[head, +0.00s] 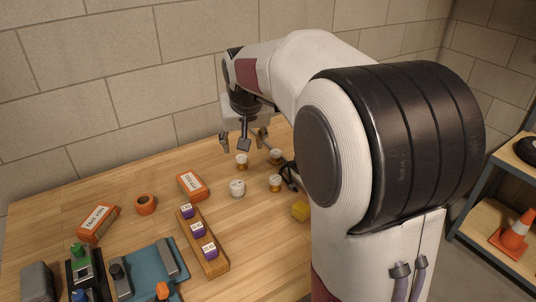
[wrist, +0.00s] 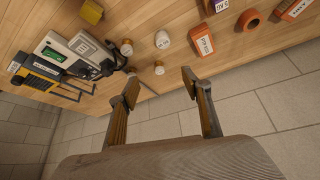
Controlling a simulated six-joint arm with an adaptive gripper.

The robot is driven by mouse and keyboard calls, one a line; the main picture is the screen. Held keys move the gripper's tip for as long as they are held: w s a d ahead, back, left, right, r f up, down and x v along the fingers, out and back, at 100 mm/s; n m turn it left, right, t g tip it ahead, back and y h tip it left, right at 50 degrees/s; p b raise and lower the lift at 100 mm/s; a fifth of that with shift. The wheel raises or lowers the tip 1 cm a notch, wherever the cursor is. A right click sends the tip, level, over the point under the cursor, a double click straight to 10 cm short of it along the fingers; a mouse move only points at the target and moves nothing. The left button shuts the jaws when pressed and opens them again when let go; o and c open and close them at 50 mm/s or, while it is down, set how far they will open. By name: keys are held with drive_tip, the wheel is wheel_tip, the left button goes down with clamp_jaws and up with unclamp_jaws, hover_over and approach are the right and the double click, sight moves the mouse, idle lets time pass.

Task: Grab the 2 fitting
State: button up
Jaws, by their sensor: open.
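Several small brass fittings with white tops stand on the wooden table in the head view: one just below my gripper (head: 242,162), one to its right (head: 276,156) and one nearer the camera (head: 275,184). In the wrist view, one fitting (wrist: 159,69) lies just beyond and between the fingertips, and another (wrist: 127,48) is farther off to the left. I cannot read their numbers, so I cannot tell which is the 2 fitting. My gripper (wrist: 160,83) is open and empty, apart from the fittings; it hangs above the table's back part in the head view (head: 243,144).
A white round piece (head: 237,188) stands near the fittings. A wooden rack (head: 215,265) holds purple blocks. Orange boxes (head: 193,186), an orange ring (head: 146,205) and a yellow block (head: 300,211) lie around. A white-and-black device (wrist: 75,47) is at left in the wrist view.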

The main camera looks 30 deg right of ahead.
drive_tip(key=w+d+f+m, duration=0.1)
drive_tip(key=w+d+f, duration=0.6)
drive_tip(key=w+d, duration=0.2)
drive_tip(key=m+h, duration=0.1)
drive_tip(key=m, duration=0.1)
hover_over(276, 152)
drive_tip(key=s+a, duration=0.2)
drive_tip(key=s, duration=0.1)
wheel_tip(276, 152, down, 11)
drive_tip(key=shift+w+a, duration=0.15)
drive_tip(key=shift+w, duration=0.05)
drive_tip(key=shift+f, duration=0.1)
drive_tip(key=shift+x, duration=1.15)
drive_tip(key=shift+d+x, duration=0.15)
drive_tip(key=shift+x, duration=1.1)
drive_tip(key=shift+d+x, duration=0.2)
drive_tip(key=shift+x, duration=1.1)
drive_tip(key=shift+s, duration=0.15)
